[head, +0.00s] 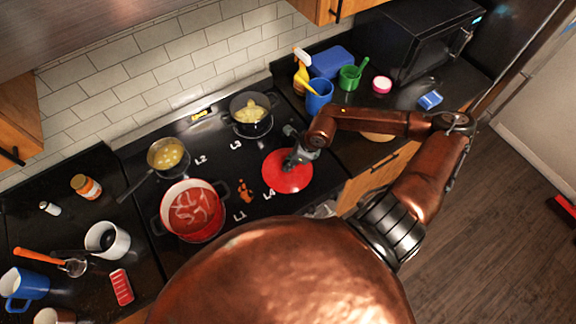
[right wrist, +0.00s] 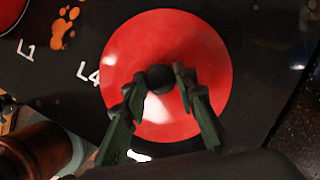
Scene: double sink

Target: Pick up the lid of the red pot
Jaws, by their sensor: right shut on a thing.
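The red lid (head: 287,178) is a round disc at the right side of the black cooktop, by the L4 mark. My right gripper (head: 293,160) is over it. In the right wrist view, the red lid (right wrist: 135,55) fills the middle, and my right gripper (right wrist: 160,78) is shut on its round black knob. I cannot tell whether the lid rests on the cooktop or is just above it. The red pot (head: 192,211) stands uncovered to the left, with red sauce and pale pieces inside. My left gripper is not in view.
A pan (head: 168,155) and a dark pot (head: 250,114) with yellow food stand at the back of the cooktop (head: 225,160). Orange spills lie between the red pot and the lid. Mugs crowd the left counter. A blue cup (head: 319,96) and a microwave (head: 420,40) stand at right.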

